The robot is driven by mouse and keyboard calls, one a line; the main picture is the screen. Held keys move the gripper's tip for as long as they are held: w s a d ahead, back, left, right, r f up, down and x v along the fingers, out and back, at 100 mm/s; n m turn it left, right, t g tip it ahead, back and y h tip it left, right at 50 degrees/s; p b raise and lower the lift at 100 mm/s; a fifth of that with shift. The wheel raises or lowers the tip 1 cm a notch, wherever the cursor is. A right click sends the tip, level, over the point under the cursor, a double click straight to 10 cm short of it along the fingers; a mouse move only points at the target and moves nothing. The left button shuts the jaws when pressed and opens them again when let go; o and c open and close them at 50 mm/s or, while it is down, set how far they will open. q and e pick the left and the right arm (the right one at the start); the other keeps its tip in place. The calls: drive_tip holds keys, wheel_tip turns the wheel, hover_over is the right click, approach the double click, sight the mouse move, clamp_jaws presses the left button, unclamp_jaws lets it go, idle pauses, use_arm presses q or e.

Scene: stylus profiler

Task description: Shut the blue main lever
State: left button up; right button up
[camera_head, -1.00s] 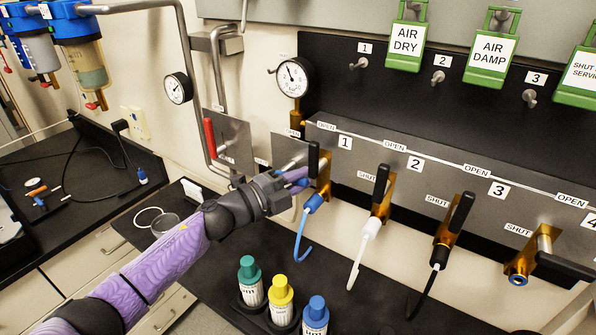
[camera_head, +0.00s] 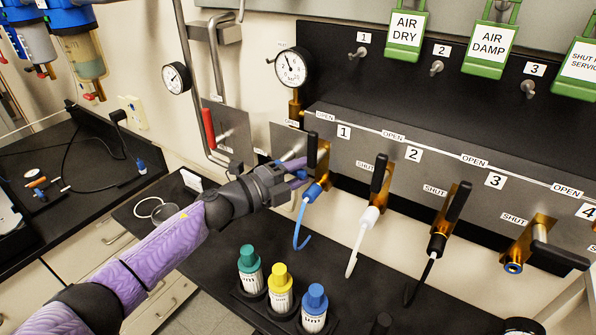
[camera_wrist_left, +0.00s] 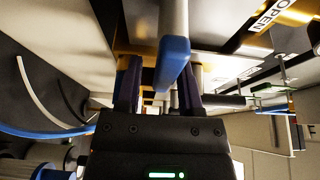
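In the left wrist view, a pale grey bar with a blue end (camera_wrist_left: 174,48), which looks like the blue main lever, extends between and above my fingers. My left gripper (camera_wrist_left: 160,85) has its two dark fingers apart, one on each side of the bar; I see no clear contact. In the head view my left gripper (camera_head: 297,170) is at the panel's left end, beside the black handle of valve 1 (camera_head: 313,150). It hides most of the blue lever there. My right gripper is not in view.
A red lever (camera_head: 208,128) stands upright on a plate to the left. Black-handled valves with hoses continue right along the panel (camera_head: 358,148). Bottles with green, yellow and blue caps (camera_head: 280,285) stand in front below. A pressure gauge (camera_head: 290,68) is above.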

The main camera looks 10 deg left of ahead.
use_arm(q)
drive_tip(key=shift+o, duration=0.4)
drive_tip(key=shift+s+a, duration=0.3)
drive_tip(key=shift+s, duration=0.05)
drive_tip(key=b+v, duration=0.1)
drive_tip(key=v, duration=0.8)
